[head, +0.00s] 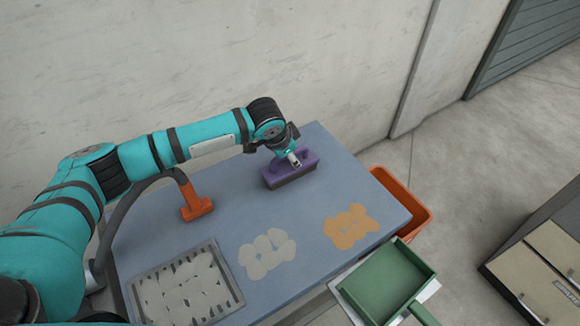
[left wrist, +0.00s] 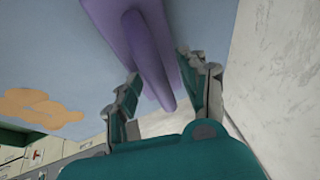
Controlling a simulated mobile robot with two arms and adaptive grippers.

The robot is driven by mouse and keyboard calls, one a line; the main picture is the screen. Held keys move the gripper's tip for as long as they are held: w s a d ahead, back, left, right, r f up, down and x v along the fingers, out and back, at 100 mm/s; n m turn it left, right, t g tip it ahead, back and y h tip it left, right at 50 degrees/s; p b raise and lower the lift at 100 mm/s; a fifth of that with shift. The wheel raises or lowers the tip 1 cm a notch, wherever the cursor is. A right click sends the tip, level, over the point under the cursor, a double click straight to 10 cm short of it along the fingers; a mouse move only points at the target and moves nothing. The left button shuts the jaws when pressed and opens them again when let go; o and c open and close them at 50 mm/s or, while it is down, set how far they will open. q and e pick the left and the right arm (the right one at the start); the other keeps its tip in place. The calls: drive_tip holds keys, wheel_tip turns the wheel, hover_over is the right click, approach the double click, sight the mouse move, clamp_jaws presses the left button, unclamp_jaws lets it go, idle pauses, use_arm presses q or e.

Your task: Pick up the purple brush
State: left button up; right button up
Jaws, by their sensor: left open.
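The purple brush (head: 303,165) lies on the blue-grey table (head: 215,240), near its back edge by the wall. Its dark bristles face down and its purple handle shows on top. My left gripper (head: 291,157) is right above the brush, reaching it from the left and hiding part of it. In the left wrist view the purple handle (left wrist: 148,58) runs between the two open fingers of my left gripper (left wrist: 158,85). I cannot tell whether either finger touches it. My right gripper is not in view.
An orange-handled tool (head: 194,203) stands left on the table. A grey tray (head: 138,295) with pale pieces is at the front left. Flat pale pieces (head: 267,253) and orange pieces (head: 349,226) lie farther right. An orange bin (head: 416,216), a green pan (head: 386,280) and a drawer cabinet (head: 548,283) stand beyond the table.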

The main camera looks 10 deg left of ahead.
use_arm(q)
clamp_jaws()
drive_tip(key=shift+r, duration=0.1)
idle(0.7)
drive_tip(key=shift+b, duration=0.35)
drive_tip(key=shift+r, duration=0.45)
drive_tip(key=r, duration=0.1)
drive_tip(key=r+b, duration=0.1)
drive_tip(key=d+r, duration=0.1)
drive_tip(key=shift+s, duration=0.35)
drive_tip(key=s+d+r+b, duration=0.1)
drive_tip(key=s+d+b, duration=0.2)
drive_tip(key=s+d, duration=0.7)
drive_tip(key=shift+s+d+r, duration=0.2)
drive_tip(key=shift+s+r, duration=0.05)
